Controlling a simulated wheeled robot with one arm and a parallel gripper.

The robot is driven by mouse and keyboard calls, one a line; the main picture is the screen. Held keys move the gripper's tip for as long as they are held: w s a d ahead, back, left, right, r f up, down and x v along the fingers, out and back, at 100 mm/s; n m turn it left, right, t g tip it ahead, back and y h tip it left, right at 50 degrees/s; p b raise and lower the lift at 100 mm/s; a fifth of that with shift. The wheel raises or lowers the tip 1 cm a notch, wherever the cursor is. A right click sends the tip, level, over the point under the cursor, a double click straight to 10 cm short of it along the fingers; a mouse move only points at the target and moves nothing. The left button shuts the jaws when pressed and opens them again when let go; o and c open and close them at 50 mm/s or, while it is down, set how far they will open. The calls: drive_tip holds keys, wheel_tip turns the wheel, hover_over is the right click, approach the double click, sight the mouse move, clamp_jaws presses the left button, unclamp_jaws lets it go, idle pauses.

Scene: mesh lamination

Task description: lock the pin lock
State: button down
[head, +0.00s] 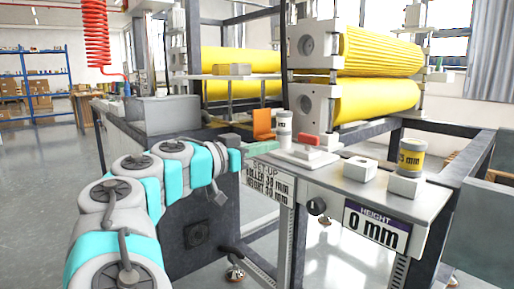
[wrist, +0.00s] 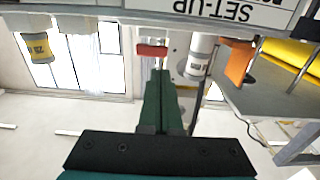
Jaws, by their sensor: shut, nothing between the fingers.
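No part in view is marked as the pin lock, so I cannot tell for certain which it is. A small red block (head: 305,140) stands at the back of the white fixture (head: 305,155) on the machine's table. The red block also shows just beyond my fingertips in the wrist view (wrist: 152,51). A dark round knob (head: 317,206) sits on the table's front face. My gripper (head: 266,147) reaches in from the left at table height, near the fixture's left side. In the wrist view its green fingers (wrist: 160,74) are together and hold nothing.
A white cylinder (head: 284,129) and an orange plate (head: 263,124) stand close to my gripper. A yellow-labelled can (head: 411,158) sits on a white block at the right. Yellow rollers (head: 375,100) are above and behind. The SET-UP sign (head: 268,182) hangs on the front edge.

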sight(301, 138)
drive_tip(key=x, duration=0.8)
drive_tip(key=shift+w+d+p, duration=0.2)
drive_tip(key=shift+d+p, duration=0.05)
drive_tip(key=shift+p, duration=0.1)
